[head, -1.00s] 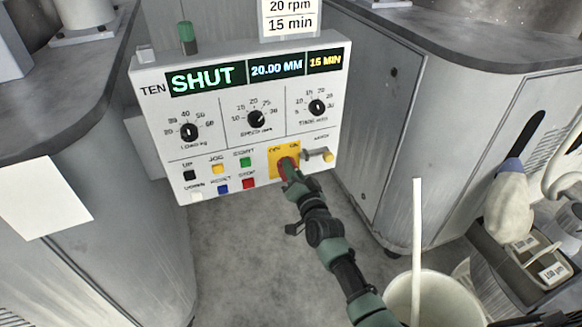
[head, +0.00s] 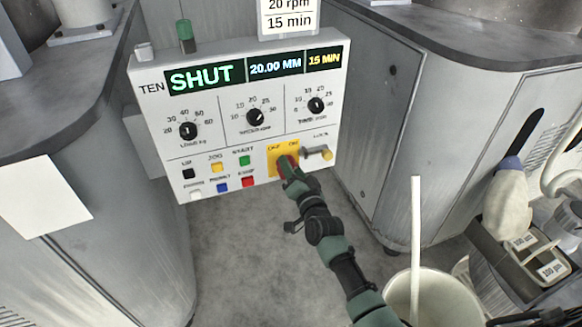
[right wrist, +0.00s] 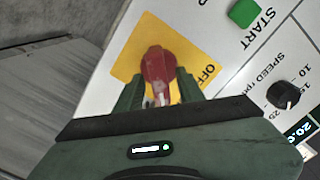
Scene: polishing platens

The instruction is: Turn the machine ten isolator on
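The machine ten control panel (head: 218,146) faces me in the head view, with a display (head: 203,78) reading SHUT, 20.00 MM and 15 MIN. Its isolator is a red rotary knob (right wrist: 158,66) on a yellow plate (head: 274,152), labelled OFF and ON. My right gripper (head: 287,166) is at the knob. In the right wrist view the two fingers of the right gripper (right wrist: 160,92) stand on either side of the knob, close against it. The knob's exact pointing is partly hidden by the gripper. My left gripper is not in view.
A lock lever (head: 318,154) sits just right of the isolator. Push buttons, including a red one (head: 248,182), are to its left. A white bucket (head: 432,298) with a pale stick stands at lower right. Grey machine cabinets (head: 385,110) flank the panel.

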